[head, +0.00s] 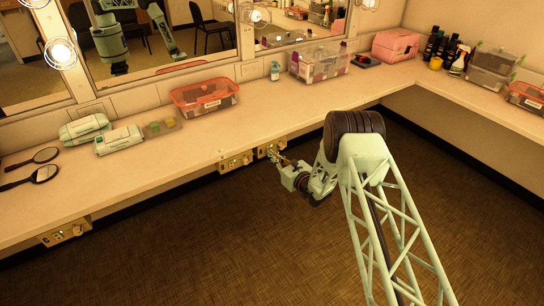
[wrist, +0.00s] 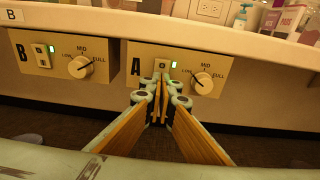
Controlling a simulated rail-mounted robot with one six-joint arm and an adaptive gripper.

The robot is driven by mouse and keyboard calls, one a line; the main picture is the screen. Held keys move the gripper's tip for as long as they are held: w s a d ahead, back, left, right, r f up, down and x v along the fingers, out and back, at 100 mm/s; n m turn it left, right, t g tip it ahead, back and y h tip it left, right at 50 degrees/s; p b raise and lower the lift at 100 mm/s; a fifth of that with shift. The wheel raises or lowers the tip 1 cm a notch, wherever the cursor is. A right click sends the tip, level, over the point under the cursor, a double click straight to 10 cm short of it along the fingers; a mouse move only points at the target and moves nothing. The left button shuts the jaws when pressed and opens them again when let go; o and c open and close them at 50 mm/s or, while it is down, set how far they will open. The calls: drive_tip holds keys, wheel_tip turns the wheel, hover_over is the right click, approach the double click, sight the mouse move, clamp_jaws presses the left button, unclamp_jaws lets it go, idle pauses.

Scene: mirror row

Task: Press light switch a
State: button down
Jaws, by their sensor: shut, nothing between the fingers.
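Light switch a (wrist: 162,66) is a small switch on the beige panel marked A (wrist: 140,86), under the counter edge. A green light glows beside it, and a round dial (wrist: 203,82) marked LOW, MID, FULL is to its right. My gripper (wrist: 159,92) is shut and empty, its tips in front of panel A just below the switch, hiding its lower part. I cannot tell whether the tips touch it. In the head view my gripper (head: 281,161) is close to panel A (head: 265,151), which it partly covers.
Panel B (wrist: 36,57), with its own lit switch and dial (wrist: 80,67), is just left of panel A. Another panel (head: 65,232) is far left. The counter (head: 240,120) overhangs the panels and carries an orange bin (head: 205,96) and other containers. The floor below is clear.

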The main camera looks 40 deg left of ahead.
drive_tip(key=s+d+f+p, duration=0.1)
drive_tip(key=s+d, duration=0.3)
drive_tip(key=d, duration=0.9)
drive_tip(key=shift+f+p, duration=0.4)
drive_tip(key=shift+p, duration=0.05)
drive_tip(key=shift+d, duration=0.1)
